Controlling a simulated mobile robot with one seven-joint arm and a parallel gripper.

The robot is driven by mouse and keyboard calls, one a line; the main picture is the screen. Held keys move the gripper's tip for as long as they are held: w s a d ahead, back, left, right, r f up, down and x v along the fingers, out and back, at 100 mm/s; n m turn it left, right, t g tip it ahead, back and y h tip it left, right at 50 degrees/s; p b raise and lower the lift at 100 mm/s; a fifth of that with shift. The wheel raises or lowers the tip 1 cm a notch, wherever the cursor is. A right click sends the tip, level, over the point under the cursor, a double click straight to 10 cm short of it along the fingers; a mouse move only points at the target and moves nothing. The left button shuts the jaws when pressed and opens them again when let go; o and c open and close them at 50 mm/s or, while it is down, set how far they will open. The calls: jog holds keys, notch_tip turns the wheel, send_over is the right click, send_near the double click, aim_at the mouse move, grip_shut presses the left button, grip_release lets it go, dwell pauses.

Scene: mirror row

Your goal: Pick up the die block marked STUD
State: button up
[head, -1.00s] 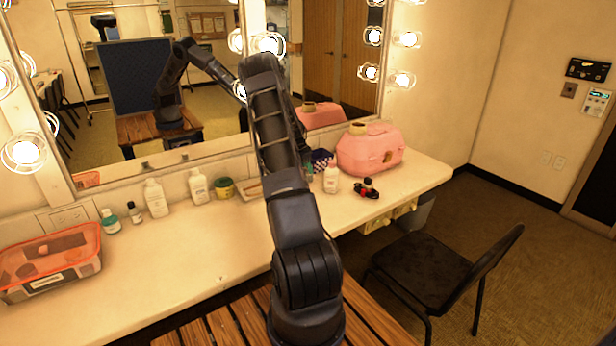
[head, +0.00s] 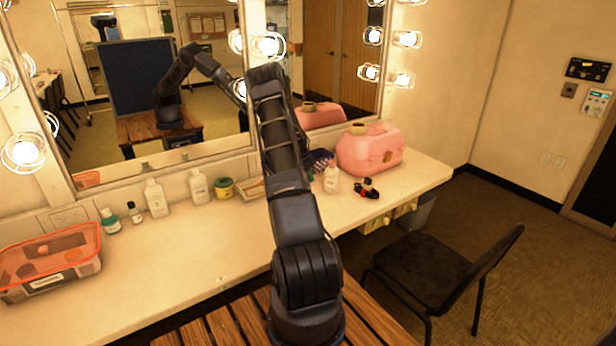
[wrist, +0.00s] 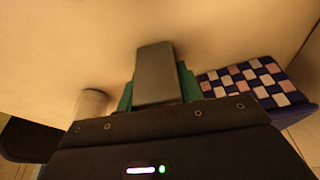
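In the wrist view a grey finger of my gripper (wrist: 154,72) covers the middle of a green block (wrist: 188,84), whose edges show on both sides of the finger. I cannot read any STUD marking on it. The other finger is hidden, so I cannot tell whether the gripper holds the block. In the head view my arm hides the gripper; a sliver of green (head: 310,175) shows beside the arm.
A blue box with a checkered face (wrist: 250,82) is close to the right of the block; it also shows in the head view (head: 321,158). A white bottle (head: 331,178), pink case (head: 370,152) and dark-and-red item (head: 367,189) stand right.

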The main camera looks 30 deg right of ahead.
jog(key=shift+c, duration=1.2)
jog(key=shift+r, duration=0.1)
